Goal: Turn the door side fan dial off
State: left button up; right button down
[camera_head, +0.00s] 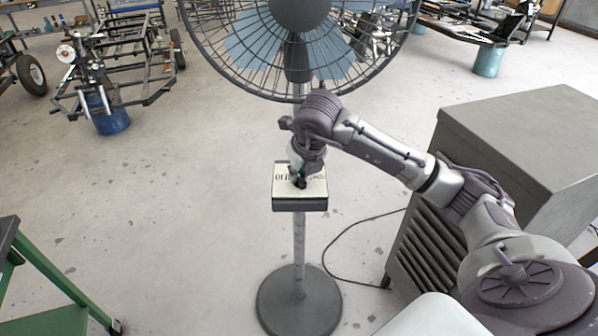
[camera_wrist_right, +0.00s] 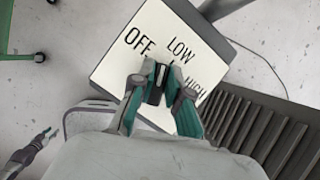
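The fan (camera_head: 298,75) stands on a pole with a round base. Its control box (camera_head: 300,205) has a white top face, which fills much of the right wrist view (camera_wrist_right: 120,68) with the words OFF, LOW and HIGH. The small black dial (camera_wrist_right: 156,88) sits on that face. My right gripper (camera_head: 300,181) reaches down onto the box, and its fingers (camera_wrist_right: 157,78) are closed around the dial. The fingers cover the dial's pointer, so its setting is hidden. What appears to be my left gripper (camera_wrist_right: 42,138) shows small at the right wrist view's lower left.
A grey louvred cabinet (camera_head: 520,150) stands close on the right, beside my right arm. A black cable (camera_head: 345,275) lies on the floor. A green-framed table (camera_head: 50,285) is at the lower left. Floor left of the pole is clear.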

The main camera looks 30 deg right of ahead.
dwell(0.3)
jog(key=shift+f+n+y+b, duration=0.1)
jog(key=shift+n+y+b, duration=0.2)
jog(key=shift+n+b, duration=0.6)
jog(key=shift+n+y+b, duration=0.3)
jog(key=shift+n+b, duration=0.15)
jog(key=shift+n, duration=0.25)
jog(key=shift+n+y+b, duration=0.4)
jog(key=shift+n+b, duration=0.05)
jog(key=shift+n, duration=0.55)
jog(key=shift+a+n+y, duration=0.1)
jog(key=shift+n+y, duration=0.3)
jog(key=shift+n, duration=0.6)
jog(key=shift+r, duration=0.2)
jog(key=c, duration=1.1)
grip_release()
jog(key=shift+c, duration=0.2)
